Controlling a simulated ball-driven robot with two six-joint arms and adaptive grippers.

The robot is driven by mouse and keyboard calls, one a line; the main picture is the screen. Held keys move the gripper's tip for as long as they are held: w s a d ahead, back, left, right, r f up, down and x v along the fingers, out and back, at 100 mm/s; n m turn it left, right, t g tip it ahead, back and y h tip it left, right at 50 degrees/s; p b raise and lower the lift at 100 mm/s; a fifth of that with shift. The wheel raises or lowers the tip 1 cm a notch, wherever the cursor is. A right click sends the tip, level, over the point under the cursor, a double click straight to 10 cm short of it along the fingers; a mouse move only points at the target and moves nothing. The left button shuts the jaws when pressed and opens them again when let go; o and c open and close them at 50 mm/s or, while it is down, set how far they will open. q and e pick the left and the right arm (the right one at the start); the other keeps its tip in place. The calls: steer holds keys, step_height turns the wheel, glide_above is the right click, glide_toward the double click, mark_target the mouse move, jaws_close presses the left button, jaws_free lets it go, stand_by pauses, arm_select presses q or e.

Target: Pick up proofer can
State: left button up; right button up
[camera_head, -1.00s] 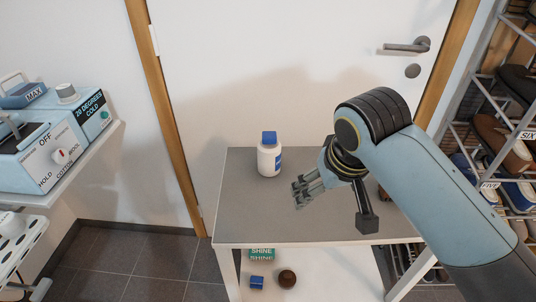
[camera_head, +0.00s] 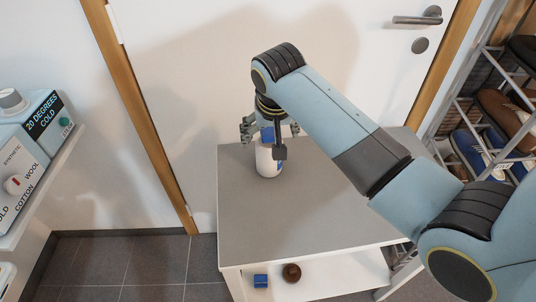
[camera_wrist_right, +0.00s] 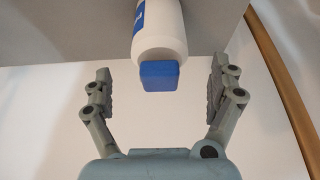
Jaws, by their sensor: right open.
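The proofer can (camera_head: 268,160) is a white bottle with a blue cap and a blue label. It stands upright near the back left of the grey table top. My right gripper (camera_head: 268,132) is at the height of the cap, with fingers on both sides of it. In the right wrist view the can (camera_wrist_right: 160,30) lies between the spread fingers of my right gripper (camera_wrist_right: 160,88), with clear gaps on both sides. The fingers are open and do not touch it. My left gripper is not in view.
The grey table (camera_head: 285,220) is bare around the can. A blue block (camera_head: 260,281) and a round brown item (camera_head: 291,273) sit on its lower shelf. A white door (camera_head: 200,90) stands behind, a shoe rack (camera_head: 490,130) at right, and a shelf with appliances (camera_head: 30,140) at left.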

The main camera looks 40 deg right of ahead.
mark_target(266, 166)
steer(key=shift+w+d+f, duration=0.1)
steer(key=shift+w+f, duration=0.1)
steer(key=shift+f, duration=0.15)
steer(key=x, duration=0.4)
steer(key=shift+w+d+f+b, duration=0.2)
steer(key=shift+w+f+b, duration=0.05)
steer(key=shift+w+b, duration=0.1)
steer(key=shift+s, duration=0.1)
steer(key=c, duration=1.1)
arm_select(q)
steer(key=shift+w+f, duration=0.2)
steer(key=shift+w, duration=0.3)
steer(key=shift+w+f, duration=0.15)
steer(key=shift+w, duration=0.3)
arm_select(e)
steer(key=c, duration=0.5)
